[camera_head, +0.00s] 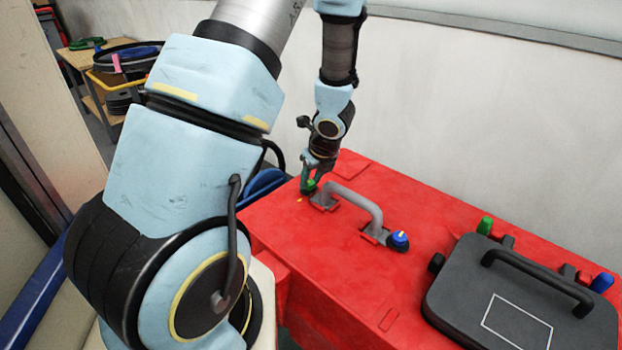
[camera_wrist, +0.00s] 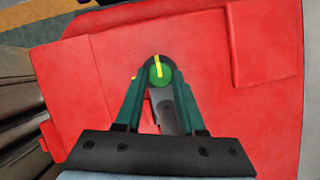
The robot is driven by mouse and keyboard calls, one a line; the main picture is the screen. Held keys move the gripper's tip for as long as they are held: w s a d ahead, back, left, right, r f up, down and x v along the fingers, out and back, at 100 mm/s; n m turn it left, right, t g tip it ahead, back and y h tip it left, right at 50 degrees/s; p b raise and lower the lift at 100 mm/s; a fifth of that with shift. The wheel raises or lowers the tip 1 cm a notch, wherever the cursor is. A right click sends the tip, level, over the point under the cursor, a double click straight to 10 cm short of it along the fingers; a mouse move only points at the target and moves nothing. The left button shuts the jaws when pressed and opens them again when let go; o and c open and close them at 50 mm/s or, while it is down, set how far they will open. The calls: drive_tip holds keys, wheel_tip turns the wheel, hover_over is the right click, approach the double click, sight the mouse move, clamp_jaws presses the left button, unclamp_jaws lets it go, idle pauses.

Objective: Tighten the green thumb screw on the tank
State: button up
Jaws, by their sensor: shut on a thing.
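The green thumb screw (camera_wrist: 160,74) sits on top of the red tank (camera_head: 330,262), near its far left corner. It has a yellow stripe across its top, pointing roughly along the picture's vertical in the wrist view. My gripper (camera_head: 309,186) comes down from above onto the screw. In the wrist view its two green fingers (camera_wrist: 158,78) are closed on the screw's sides, one on each side. In the head view the screw (camera_head: 311,184) is partly hidden by the fingers. A small yellow mark (camera_head: 299,200) lies on the tank beside it.
A grey handle (camera_head: 358,200) rises just right of the screw, with a blue screw (camera_head: 399,238) at its other end. A dark grey lidded case (camera_head: 460,290) with green and blue knobs lies at the right. A cluttered wooden cart (camera_head: 85,62) stands at the back left.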

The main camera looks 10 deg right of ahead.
clamp_jaws()
drive_tip(key=shift+f+m+b, duration=0.15)
drive_tip(key=shift+m+b, duration=0.15)
drive_tip(key=shift+b, duration=0.3)
